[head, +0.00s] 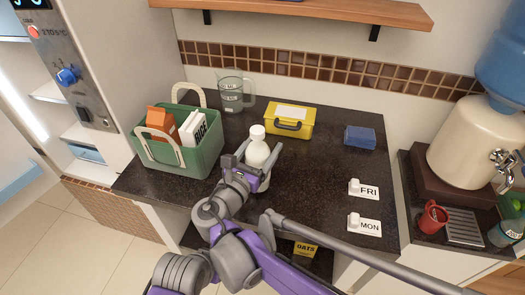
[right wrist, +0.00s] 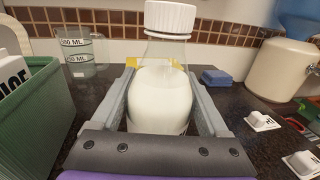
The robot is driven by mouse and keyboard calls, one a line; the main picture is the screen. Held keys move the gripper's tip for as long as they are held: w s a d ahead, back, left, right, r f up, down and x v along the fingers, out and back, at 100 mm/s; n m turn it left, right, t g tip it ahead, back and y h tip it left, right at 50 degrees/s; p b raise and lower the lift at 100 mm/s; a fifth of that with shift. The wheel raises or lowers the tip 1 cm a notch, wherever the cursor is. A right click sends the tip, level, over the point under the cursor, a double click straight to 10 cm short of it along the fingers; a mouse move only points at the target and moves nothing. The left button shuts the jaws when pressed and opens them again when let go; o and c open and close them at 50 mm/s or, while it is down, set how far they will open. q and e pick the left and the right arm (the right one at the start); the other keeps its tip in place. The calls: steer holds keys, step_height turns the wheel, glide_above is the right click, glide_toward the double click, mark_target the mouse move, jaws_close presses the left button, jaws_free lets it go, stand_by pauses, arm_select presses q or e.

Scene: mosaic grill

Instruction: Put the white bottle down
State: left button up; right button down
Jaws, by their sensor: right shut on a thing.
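The white bottle (head: 257,147) stands upright over the middle of the dark counter (head: 318,165). It has a ribbed white cap. My right gripper (head: 258,172) is shut on the bottle, with one finger on each side of it. The right wrist view also shows the bottle (right wrist: 160,95) between both fingers. Its lower part is hidden by the gripper, so I cannot tell whether its base touches the counter. My left gripper is not in view.
A green basket (head: 184,158) with cartons stands left. FRI (head: 367,191) and MON (head: 368,226) labels lie right. Counter between bottle and labels is clear.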

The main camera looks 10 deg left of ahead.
steer(key=shift+f, duration=0.8)
jaws_free()
